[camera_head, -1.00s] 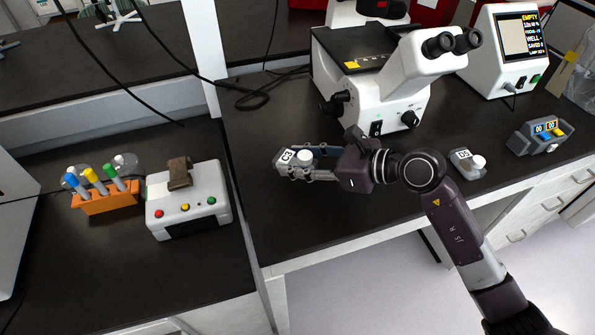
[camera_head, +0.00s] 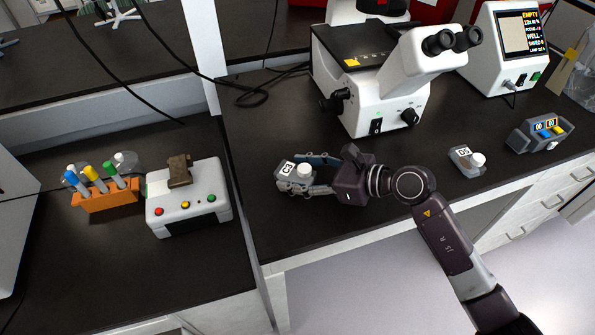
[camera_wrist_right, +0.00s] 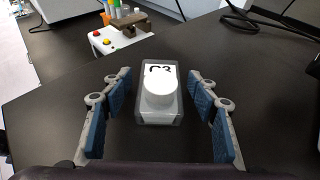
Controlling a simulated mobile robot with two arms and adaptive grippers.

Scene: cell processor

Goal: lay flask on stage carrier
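A clear flask with a white cap and a "C3" label (camera_head: 285,183) is on the dark bench, left of my right gripper (camera_head: 312,174). In the right wrist view the flask (camera_wrist_right: 159,112) lies between the two blue-padded fingers of the right gripper (camera_wrist_right: 161,108), with a visible gap on each side. The right gripper is open. The white microscope (camera_head: 385,95) stands behind, with a flat black stage (camera_head: 340,45) bearing a yellow tag. I cannot make out a separate carrier on the stage. My left gripper is not in view.
A second flask labelled "D5" (camera_head: 464,166) stands to the right. A grey counter (camera_head: 540,135) and a display unit (camera_head: 500,70) are farther right. On the left are an orange tube rack (camera_head: 108,198) and a white box with buttons (camera_head: 190,207). Cables lie on the bench behind.

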